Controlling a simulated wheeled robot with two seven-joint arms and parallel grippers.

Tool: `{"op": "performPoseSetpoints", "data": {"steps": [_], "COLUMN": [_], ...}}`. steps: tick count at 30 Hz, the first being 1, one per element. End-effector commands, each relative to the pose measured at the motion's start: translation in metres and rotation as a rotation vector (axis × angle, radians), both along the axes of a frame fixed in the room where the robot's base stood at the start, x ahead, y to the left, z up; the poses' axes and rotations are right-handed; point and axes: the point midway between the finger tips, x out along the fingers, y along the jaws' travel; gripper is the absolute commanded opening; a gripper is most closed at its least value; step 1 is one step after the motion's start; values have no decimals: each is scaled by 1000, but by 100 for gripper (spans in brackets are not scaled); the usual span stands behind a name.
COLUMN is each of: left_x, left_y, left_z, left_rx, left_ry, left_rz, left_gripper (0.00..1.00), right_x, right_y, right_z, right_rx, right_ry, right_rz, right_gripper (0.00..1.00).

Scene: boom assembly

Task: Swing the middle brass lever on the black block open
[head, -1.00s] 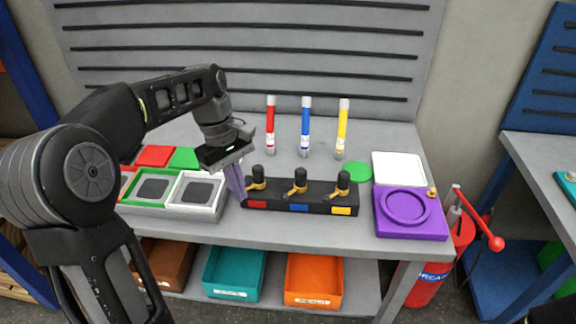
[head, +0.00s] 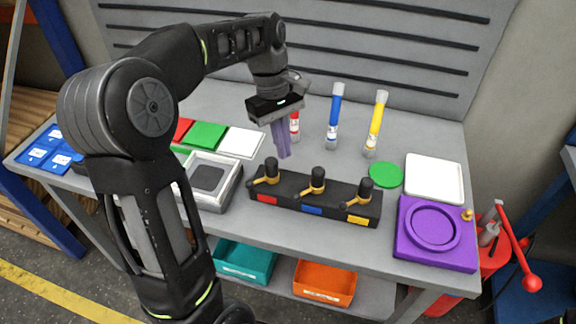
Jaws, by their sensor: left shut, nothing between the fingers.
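The black block (head: 334,215) sits on the grey workbench with three brass levers on black knobbed posts. The middle brass lever (head: 310,189) is above the blue label (head: 312,210); its arm points left and toward the front of the block. The left brass lever (head: 263,182) is above a red label and the right brass lever (head: 356,204) above a yellow one; both point a similar way. My left gripper (head: 284,156) is shut and empty, its pale purple fingers pointing down. It appears above and behind the block, between the left and middle posts, apart from the levers. My right gripper is out of view.
Red, blue (head: 334,117) and yellow (head: 375,125) tubes stand behind the block; the red one is partly hidden by my gripper. A green disc (head: 386,175), a white tray (head: 434,177) and a purple fixture (head: 436,256) are at right. A grey-framed tray (head: 229,188) is at left.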

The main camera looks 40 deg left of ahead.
Motion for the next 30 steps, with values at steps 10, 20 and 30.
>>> {"op": "performPoseSetpoints", "data": {"steps": [10, 20, 30], "left_x": [-4, -8, -8], "left_y": [-9, -20, -22], "left_z": [-42, -86, -95], "left_rx": [-1, 0, 0], "left_ry": [3, 2, 0], "left_rz": [0, 0, 0], "left_gripper": [0, 0, 0], "right_x": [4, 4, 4], "right_y": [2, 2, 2], "right_z": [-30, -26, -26], "right_rx": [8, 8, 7], "right_ry": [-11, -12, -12], "right_rz": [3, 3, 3], "right_gripper": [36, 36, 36]}}
